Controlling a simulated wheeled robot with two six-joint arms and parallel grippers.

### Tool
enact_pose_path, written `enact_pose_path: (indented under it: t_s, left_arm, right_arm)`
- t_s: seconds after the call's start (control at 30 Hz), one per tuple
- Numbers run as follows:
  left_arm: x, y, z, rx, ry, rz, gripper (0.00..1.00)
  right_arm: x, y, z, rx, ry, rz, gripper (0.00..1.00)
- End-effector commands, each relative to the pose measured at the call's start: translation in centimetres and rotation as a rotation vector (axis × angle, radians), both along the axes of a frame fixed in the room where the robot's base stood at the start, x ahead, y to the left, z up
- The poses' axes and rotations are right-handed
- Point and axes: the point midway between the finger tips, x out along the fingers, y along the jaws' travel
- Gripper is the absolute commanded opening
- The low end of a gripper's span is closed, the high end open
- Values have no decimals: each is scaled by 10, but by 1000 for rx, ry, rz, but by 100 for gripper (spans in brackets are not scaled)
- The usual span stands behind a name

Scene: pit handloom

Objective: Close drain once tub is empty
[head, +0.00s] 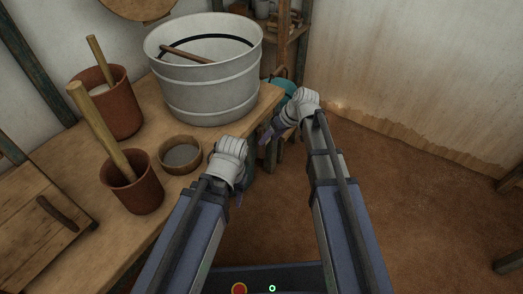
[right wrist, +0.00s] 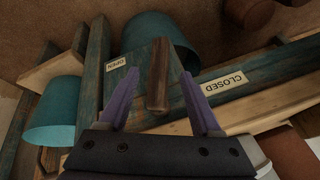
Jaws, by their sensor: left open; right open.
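The pale ribbed tub (head: 210,92) stands on the wooden bench, with a wooden stick (head: 187,54) across its inside and a dark curved line on its inner wall. I see no liquid, but the tub's floor is hidden. In the right wrist view, a wooden drain handle (right wrist: 158,72) lies between labels reading OPEN (right wrist: 116,63) and CLOSED (right wrist: 223,84). My right gripper (right wrist: 160,82) is open, one finger on each side of the handle; contact is unclear. In the head view it is below the tub's right side (head: 270,133). My left gripper (head: 243,188) is open beside the bench edge.
Two brown pots (head: 112,112) (head: 139,192) with sticks and a shallow bowl (head: 180,144) stand on the bench (head: 83,225). A wooden lidded box (head: 38,205) is at left. Brown floor (head: 400,200) at right is clear.

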Motion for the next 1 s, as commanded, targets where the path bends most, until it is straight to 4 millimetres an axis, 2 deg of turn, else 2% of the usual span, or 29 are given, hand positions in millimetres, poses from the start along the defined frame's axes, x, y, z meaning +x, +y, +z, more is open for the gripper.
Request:
enact_pose_path:
  t_s: [0.27,0.63,0.77,1.0]
  left_arm:
    - [0,0,-21,0,-1,1,50]
    - [1,0,-64,-1,-4,2,50]
    - [1,0,-70,-1,-4,2,50]
    - [1,0,-69,-1,-4,2,50]
  right_arm:
    - [4,8,-21,-1,0,2,66]
    - [13,27,-64,-1,1,2,66]
    - [15,31,-70,-1,0,1,66]
    - [15,32,-69,-1,1,0,66]
